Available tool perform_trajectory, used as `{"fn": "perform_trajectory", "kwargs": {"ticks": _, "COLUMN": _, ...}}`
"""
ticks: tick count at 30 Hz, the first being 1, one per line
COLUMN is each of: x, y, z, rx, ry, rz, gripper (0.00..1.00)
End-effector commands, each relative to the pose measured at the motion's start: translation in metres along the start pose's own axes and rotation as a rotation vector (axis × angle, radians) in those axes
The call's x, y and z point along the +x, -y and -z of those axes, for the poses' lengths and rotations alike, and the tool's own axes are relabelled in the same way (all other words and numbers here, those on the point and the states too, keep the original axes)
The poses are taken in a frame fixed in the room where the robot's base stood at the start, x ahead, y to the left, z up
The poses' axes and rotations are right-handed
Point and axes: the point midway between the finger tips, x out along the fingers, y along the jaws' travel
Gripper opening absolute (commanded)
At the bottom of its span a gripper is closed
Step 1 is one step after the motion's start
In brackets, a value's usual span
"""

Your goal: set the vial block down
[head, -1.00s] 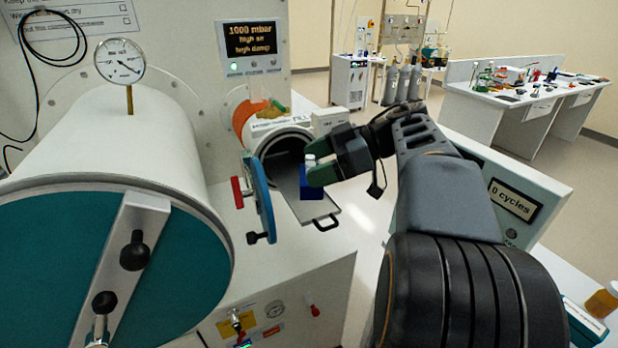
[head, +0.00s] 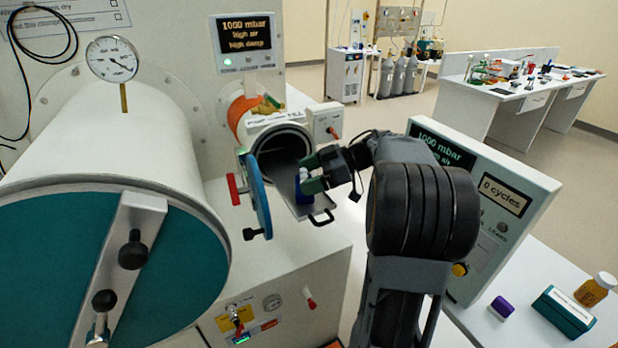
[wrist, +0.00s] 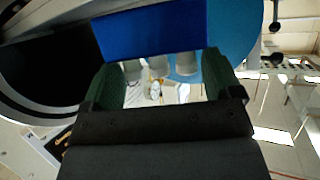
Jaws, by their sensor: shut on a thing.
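The vial block (head: 303,197) is a small dark blue block with pale vial tops. My gripper (head: 308,176), with green fingers, is shut on it from the right. The block is upright at the sliding tray (head: 318,210), which sticks out of the small round chamber (head: 281,137). I cannot tell whether its base touches the tray. In the wrist view the blue block (wrist: 150,32) spans the top, beyond the fingers, with several pale vials (wrist: 158,66) showing between them. Its underside is hidden.
The small chamber's blue round door (head: 258,195) stands open just left of the tray. A large white cylinder (head: 110,140) with a teal door fills the left. A display box (head: 485,200) stands right of my arm. A purple-topped box (head: 502,307) and amber bottle (head: 595,289) are at lower right.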

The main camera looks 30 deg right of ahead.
Motion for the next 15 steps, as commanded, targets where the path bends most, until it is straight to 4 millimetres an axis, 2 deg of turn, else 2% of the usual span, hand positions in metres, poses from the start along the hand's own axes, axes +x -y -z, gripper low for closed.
{"fn": "perform_trajectory", "kwargs": {"ticks": 3, "x": 0.003, "y": 0.0006, "z": -0.0069, "rx": -0.001, "ry": 0.0, "rz": 0.0, "gripper": 0.54}}
{"fn": "perform_trajectory", "kwargs": {"ticks": 14, "x": 0.0041, "y": 0.0005, "z": -0.0096, "rx": -0.001, "ry": 0.0, "rz": 0.0, "gripper": 0.54}}
{"fn": "perform_trajectory", "kwargs": {"ticks": 15, "x": 0.0045, "y": 0.0005, "z": -0.0108, "rx": -0.001, "ry": 0.0, "rz": 0.0, "gripper": 0.85}}
